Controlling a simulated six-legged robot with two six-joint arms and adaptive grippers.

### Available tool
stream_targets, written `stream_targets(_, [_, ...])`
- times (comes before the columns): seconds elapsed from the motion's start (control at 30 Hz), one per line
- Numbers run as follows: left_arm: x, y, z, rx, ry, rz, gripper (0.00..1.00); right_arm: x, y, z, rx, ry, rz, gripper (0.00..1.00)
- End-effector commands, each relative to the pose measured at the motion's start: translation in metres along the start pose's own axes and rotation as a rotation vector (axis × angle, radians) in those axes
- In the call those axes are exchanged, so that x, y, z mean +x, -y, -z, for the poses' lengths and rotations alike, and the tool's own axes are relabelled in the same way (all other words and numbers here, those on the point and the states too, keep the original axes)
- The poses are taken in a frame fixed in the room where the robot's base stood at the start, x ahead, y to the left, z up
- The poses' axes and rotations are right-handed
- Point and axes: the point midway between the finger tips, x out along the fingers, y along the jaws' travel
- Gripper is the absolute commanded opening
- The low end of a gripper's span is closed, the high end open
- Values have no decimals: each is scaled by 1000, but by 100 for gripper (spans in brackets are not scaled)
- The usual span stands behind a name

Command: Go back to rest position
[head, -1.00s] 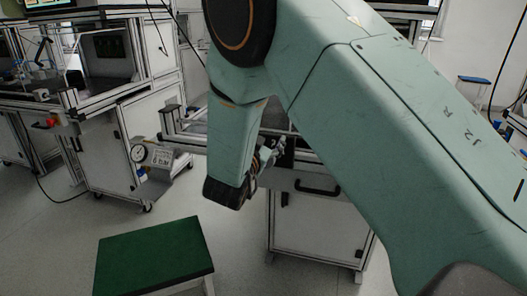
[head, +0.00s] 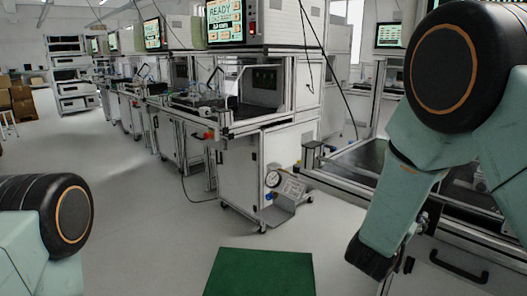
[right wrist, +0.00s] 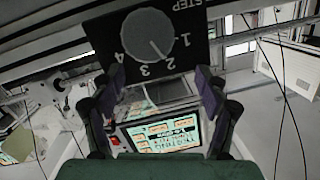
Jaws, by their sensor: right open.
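My right arm (head: 415,165) hangs folded at the right of the head view, its lower link in front of a metal-framed bench. My right gripper (right wrist: 160,78) is open in the right wrist view, with its two dark fingers apart and nothing held between them. Behind the fingers are a black panel (right wrist: 151,35) with a dial marked STEP and a lit screen (right wrist: 165,134), both upside down. My left arm (head: 45,235) shows only as a joint at the lower left of the head view. The left gripper is out of view.
The metal-framed bench (head: 462,247) is close to my right arm. Open floor (head: 130,200) lies at the left.

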Motion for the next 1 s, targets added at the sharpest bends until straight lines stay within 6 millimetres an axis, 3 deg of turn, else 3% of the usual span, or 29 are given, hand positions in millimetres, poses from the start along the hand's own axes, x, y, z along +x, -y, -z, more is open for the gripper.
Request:
stream_targets(0.03, [-1,0,0,0,0,0,23,-6,-13,-32,-65,81,15,75])
stream_targets(0.2, [-2,0,0,0,0,0,23,-41,-56,-127,-267,357,91,75])
stream_targets(0.37, [-3,0,0,0,0,0,23,-94,-106,-202,-436,627,155,75])
stream_targets(0.5, [-4,0,0,0,0,0,23,-154,-156,-251,-565,868,208,75])
stream_targets(0.63, [-5,0,0,0,0,0,23,-217,-203,-280,-670,1092,256,75])
stream_targets(0.8, [-6,0,0,0,0,0,23,-290,-251,-294,-764,1334,312,75])
stream_targets(0.9, [-6,0,0,0,0,0,23,-315,-267,-294,-794,1420,334,75])
stream_targets(1.0, [-6,0,0,0,0,0,23,-328,-274,-294,-808,1460,346,75])
